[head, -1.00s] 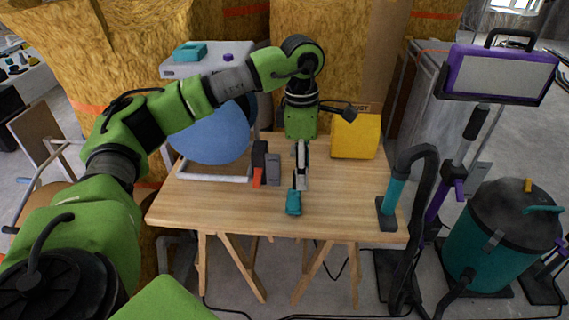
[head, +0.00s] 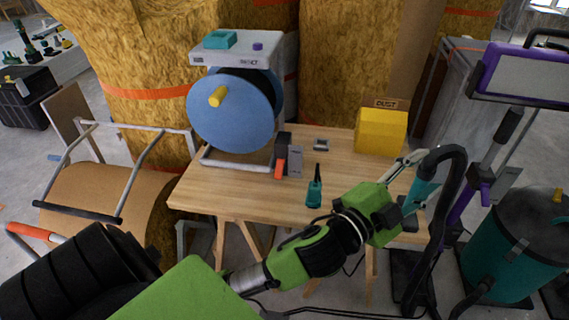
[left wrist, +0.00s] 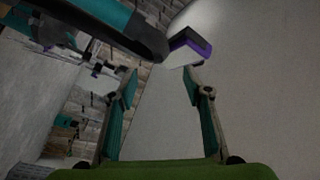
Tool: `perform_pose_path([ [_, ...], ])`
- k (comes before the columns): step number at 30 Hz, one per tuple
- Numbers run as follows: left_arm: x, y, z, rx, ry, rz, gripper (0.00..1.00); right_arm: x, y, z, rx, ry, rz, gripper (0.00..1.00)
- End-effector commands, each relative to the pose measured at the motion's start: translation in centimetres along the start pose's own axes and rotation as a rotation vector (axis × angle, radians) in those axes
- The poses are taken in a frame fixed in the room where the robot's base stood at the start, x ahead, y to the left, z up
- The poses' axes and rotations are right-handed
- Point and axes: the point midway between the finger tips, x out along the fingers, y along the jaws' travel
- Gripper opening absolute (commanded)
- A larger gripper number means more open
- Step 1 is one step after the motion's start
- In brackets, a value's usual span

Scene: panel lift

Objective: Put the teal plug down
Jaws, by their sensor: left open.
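The teal plug (head: 315,192) stands on the wooden table (head: 240,196), near its front edge, with a thin dark part pointing up. Nothing holds it. My left gripper (head: 418,176) is at the right end of the table, to the right of the plug and clear of it, beside the hose handle. In the left wrist view its two teal-padded fingers (left wrist: 162,90) are spread with nothing between them. The plug does not show in that view. My right gripper is not in view.
A blue reel (head: 232,125) and a dark block with an orange part (head: 281,160) are at the table's left. A small grey piece (head: 321,145) and a yellow box (head: 381,131) are at the back. A teal-and-black hose (head: 450,165) stands at the right.

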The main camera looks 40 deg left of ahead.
Motion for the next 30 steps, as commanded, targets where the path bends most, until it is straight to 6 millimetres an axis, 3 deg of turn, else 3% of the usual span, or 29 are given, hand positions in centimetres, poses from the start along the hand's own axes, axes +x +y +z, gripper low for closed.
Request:
perform_pose_path([
  [1, -2.1, 1.9, 4.1, -0.117, -0.162, 0.048, 0.45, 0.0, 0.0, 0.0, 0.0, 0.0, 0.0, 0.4],
  [3, -5.9, 4.8, 9.2, -0.264, -0.383, 0.118, 0.45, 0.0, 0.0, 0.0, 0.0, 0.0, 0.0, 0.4],
  [5, -10.0, 7.7, 12.8, -0.376, -0.569, 0.184, 0.45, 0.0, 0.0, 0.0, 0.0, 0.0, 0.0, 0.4],
  [6, -13.0, 9.5, 14.6, -0.444, -0.685, 0.228, 0.45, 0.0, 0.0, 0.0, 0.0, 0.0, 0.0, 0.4],
  [9, -20.6, 13.6, 17.3, -0.583, -0.942, 0.336, 0.45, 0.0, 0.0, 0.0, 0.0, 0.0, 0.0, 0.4],
  [12, -27.1, 16.3, 18.0, -0.677, -1.137, 0.426, 0.45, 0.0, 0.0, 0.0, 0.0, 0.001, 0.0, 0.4],
  [15, -31.5, 17.8, 17.8, -0.733, -1.262, 0.49, 0.45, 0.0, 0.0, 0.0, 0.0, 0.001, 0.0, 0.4],
  [19, -34.0, 18.5, 17.5, -0.762, -1.334, 0.527, 0.45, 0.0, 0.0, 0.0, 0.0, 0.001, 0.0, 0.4],
  [30, -34.2, 18.6, 17.5, -0.762, -1.339, 0.53, 0.45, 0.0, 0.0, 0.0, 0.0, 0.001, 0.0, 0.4],
])
